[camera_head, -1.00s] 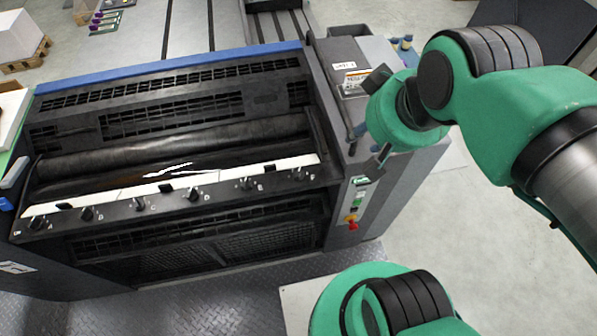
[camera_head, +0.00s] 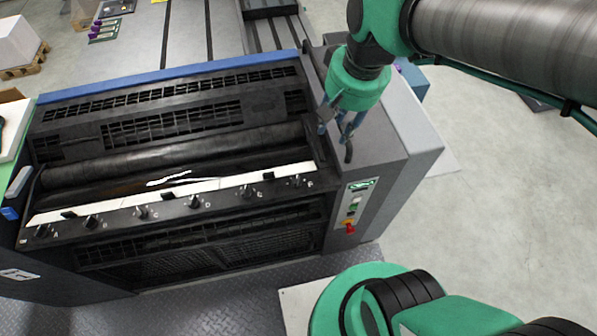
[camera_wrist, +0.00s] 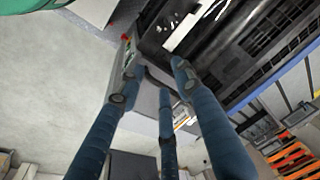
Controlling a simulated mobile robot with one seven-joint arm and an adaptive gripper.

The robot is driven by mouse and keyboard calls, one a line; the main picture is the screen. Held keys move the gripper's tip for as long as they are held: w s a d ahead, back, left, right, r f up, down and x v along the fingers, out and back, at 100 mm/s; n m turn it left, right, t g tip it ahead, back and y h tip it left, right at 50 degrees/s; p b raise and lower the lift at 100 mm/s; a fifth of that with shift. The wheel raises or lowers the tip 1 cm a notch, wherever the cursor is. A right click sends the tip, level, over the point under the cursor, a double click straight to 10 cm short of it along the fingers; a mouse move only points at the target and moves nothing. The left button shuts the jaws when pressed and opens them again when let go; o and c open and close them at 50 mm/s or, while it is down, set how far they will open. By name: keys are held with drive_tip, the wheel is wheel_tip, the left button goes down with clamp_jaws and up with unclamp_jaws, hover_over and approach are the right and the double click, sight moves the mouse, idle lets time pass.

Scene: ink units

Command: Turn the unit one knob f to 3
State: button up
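Unit one is a dark ink unit with a row of small black knobs along its front strip. The knob at the right end of the row, knob f (camera_head: 295,181), has a small letter beside it, but its setting is too small to read. My gripper (camera_head: 338,133) hangs above the right end of the unit, up and to the right of knob f and apart from it. Its blue-grey fingers are spread with nothing between them, as the wrist view (camera_wrist: 155,75) also shows. I cannot make out knob f in the wrist view.
Knob E (camera_head: 248,191) is left of knob f. A side panel (camera_head: 354,205) with a green display and a red button (camera_head: 349,229) is to its lower right. The black roller (camera_head: 170,151) lies behind the strip. Open floor (camera_head: 480,200) is at the right.

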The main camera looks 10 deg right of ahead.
drive_tip(key=w+a+f+m+g+p, duration=0.2)
drive_tip(key=w+f+g+p, duration=0.1)
drive_tip(key=w+f, duration=0.3)
drive_tip(key=m+g+y+p, duration=0.1)
drive_tip(key=g+p, duration=0.2)
approach(298, 179)
drive_tip(key=a+v, duration=0.1)
drive_tip(key=v, duration=0.4)
drive_tip(key=shift+w+d+r, duration=0.1)
drive_tip(key=shift+d, duration=0.5)
drive_tip(key=b+x, duration=0.1)
drive_tip(key=x, duration=1.2)
drive_tip(key=shift+s+a+f, duration=0.1)
drive_tip(key=shift+s+f, duration=0.15)
drive_tip(key=shift+f, duration=0.1)
drive_tip(key=shift+c, duration=0.3)
clamp_jaws()
